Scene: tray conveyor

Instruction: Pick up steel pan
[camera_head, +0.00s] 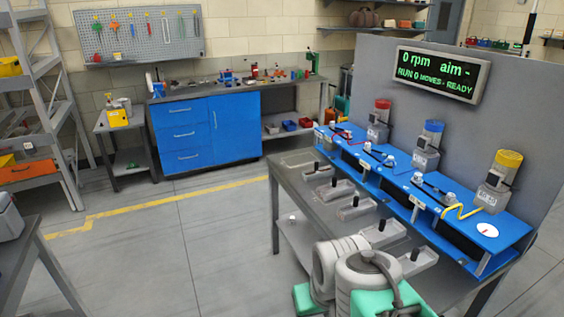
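Several shallow grey metal pans stand in a row along the front of the grey bench (292,165). Each appears to have a small black upright knob or handle. One pan (341,190) is toward the far end, another pan (386,236) is nearer, and the nearest pan (424,262) is just behind my arm. I cannot tell which one the task calls the steel pan. White and green links of my arm show at the bottom centre, in front of the bench. My gripper is not in view.
A grey panel with a green-lettered display (437,75) stands behind. Floor left of the bench is clear.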

